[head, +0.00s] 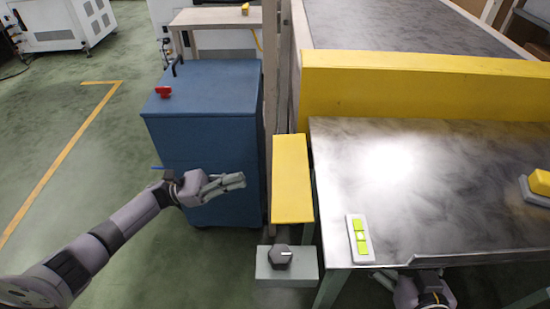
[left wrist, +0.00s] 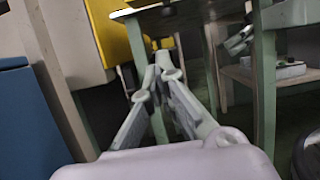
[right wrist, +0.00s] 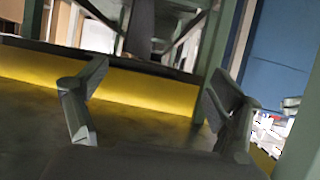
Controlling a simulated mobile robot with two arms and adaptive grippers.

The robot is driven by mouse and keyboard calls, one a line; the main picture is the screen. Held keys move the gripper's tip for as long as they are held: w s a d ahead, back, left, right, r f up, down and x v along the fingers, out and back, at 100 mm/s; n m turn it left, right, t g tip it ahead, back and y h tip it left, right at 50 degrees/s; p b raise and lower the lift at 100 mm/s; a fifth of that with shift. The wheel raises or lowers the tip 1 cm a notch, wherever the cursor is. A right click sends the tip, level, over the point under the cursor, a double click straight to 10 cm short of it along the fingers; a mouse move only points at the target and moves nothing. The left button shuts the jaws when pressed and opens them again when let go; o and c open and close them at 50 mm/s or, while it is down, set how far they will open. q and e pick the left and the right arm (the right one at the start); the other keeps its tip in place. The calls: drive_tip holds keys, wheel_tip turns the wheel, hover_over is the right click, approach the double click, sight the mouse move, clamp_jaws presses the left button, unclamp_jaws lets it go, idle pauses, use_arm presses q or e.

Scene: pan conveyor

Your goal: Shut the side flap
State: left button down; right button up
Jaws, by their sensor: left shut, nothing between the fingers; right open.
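The side flap is most likely the narrow yellow panel (head: 291,178) at the left edge of the metal table in the head view. It sticks out beside the table; its exact angle is hard to tell. A yellow panel (left wrist: 111,30) also shows at upper left in the left wrist view. My left gripper (head: 241,181) is shut and empty, left of the panel and apart from it in the head view. Its closed fingertips show in the left wrist view (left wrist: 160,70). My right gripper (right wrist: 152,95) is open and empty, largely hidden below the table's front edge in the head view.
A blue cabinet (head: 203,110) stands behind my left gripper. A grey box with a dark knob (head: 281,257) is in front of the yellow panel. The metal table (head: 450,190) carries a green-button strip (head: 360,238). Green floor (head: 140,190) is open at left.

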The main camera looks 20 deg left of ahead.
use_arm(q)
drive_tip(key=w+d+r+p, duration=0.2)
drive_tip(key=d+r, duration=0.5)
drive_tip(key=d, duration=0.1)
drive_tip(key=shift+w+d, duration=0.15)
use_arm(e)
drive_tip(key=s+d+f+g+h, duration=0.1)
drive_tip(key=s+d+f+g, duration=0.1)
drive_tip(key=s+f+g, duration=0.3)
drive_tip(key=shift+s+d+f+h, duration=0.35)
drive_tip(key=shift+s+f, duration=0.25)
drive_tip(key=shift+s, duration=0.4)
use_arm(q)
drive_tip(key=shift+w+r, duration=0.1)
drive_tip(key=shift+r, duration=0.1)
use_arm(e)
drive_tip(key=shift+s, duration=0.15)
